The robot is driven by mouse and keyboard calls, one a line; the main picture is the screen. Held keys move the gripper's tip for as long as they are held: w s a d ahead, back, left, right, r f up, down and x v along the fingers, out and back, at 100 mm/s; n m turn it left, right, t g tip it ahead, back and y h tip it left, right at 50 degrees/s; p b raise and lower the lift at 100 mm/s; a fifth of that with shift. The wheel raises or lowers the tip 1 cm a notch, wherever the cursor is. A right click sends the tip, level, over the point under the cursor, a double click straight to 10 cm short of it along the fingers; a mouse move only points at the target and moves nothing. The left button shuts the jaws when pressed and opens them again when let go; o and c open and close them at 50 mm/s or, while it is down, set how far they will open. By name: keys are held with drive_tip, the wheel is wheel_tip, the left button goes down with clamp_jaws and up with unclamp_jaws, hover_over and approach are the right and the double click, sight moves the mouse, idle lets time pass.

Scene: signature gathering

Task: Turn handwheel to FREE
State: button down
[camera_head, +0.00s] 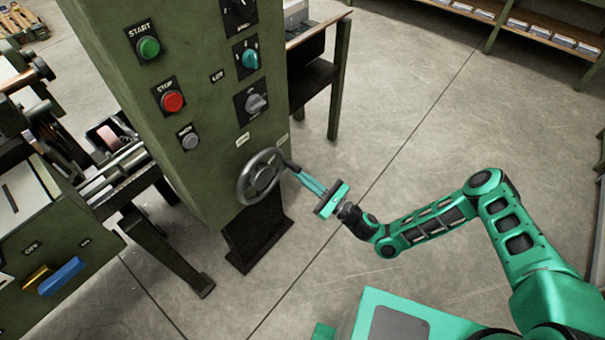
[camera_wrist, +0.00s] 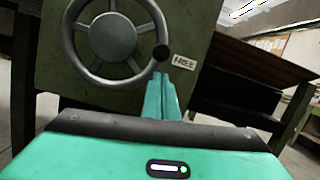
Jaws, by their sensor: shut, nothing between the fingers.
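The grey handwheel (camera_head: 260,176) is mounted low on the front of the green machine column. In the wrist view the handwheel (camera_wrist: 72,38) shows its spokes and hub, with a dark round knob (camera_wrist: 161,52) on its lower right rim. A white FREE label (camera_wrist: 184,62) is on the panel just right of the knob. My gripper (camera_head: 292,167) is shut and empty, its teal fingers reaching to the right side of the wheel. In the wrist view the fingertips (camera_wrist: 161,77) are just below the knob; I cannot tell whether they touch it.
Above the wheel the column carries a green START button (camera_head: 149,47), a red STOP button (camera_head: 172,101), a grey button (camera_head: 190,141) and several rotary knobs. A dark table (camera_head: 335,80) stands behind right. The floor to the right is clear.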

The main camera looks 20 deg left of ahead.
drive_tip(key=f+v, duration=0.2)
drive_tip(key=v, duration=0.8)
drive_tip(key=shift+w+f, duration=0.15)
drive_tip(key=shift+f, duration=0.2)
drive_tip(key=shift+d, duration=0.1)
